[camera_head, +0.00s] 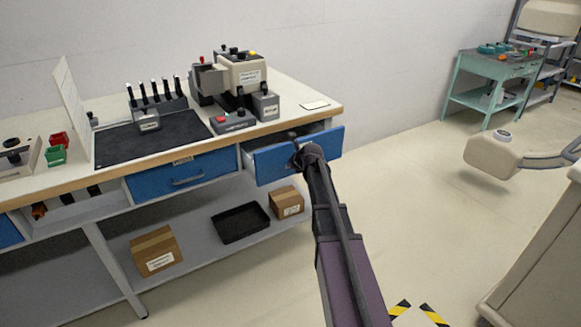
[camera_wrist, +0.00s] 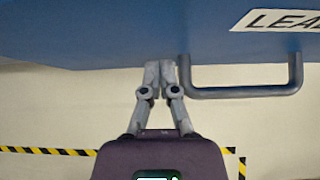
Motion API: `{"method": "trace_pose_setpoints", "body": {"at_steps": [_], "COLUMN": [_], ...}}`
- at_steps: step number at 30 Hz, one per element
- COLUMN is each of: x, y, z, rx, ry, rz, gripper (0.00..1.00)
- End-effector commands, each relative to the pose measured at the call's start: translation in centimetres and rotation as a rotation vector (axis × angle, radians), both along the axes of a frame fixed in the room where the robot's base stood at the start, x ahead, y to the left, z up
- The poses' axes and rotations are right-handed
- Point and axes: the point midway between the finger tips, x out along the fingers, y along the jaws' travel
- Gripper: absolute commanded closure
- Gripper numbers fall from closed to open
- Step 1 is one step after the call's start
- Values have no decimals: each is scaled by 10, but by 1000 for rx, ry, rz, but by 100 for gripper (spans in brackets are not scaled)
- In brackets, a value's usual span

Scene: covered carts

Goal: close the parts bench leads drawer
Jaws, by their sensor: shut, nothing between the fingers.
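The blue leads drawer (camera_head: 268,164) is pulled out part way at the right end of the parts bench (camera_head: 120,155) in the head view. In the wrist view its blue front (camera_wrist: 120,35) fills the top, with a label (camera_wrist: 282,19) starting "LEA" and a grey bar handle (camera_wrist: 240,92). My gripper (camera_wrist: 161,66) is shut and empty, its fingertips at the lower part of the drawer front, just left of the handle. I cannot tell whether they touch it. In the head view my arm hides the drawer's middle and the fingers.
A second blue drawer (camera_head: 185,176) to the left is shut. A machine (camera_head: 240,75) and a black mat (camera_head: 150,138) are on the bench top. A black tray (camera_head: 240,223) and boxes (camera_head: 155,250) stand on the lower shelf.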

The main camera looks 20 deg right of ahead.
Motion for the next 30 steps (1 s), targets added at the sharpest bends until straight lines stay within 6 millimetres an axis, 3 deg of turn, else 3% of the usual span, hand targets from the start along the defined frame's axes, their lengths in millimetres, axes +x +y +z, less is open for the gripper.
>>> {"method": "trace_pose_setpoints", "body": {"at_steps": [7, 19, 30], "x": [17, 91, 97], "y": [2, 16, 19], "z": [0, 0, 0], "rx": [0, -1, 0], "ry": [0, 0, 0], "rz": [0, 1, -1], "gripper": [100, 100, 100]}}
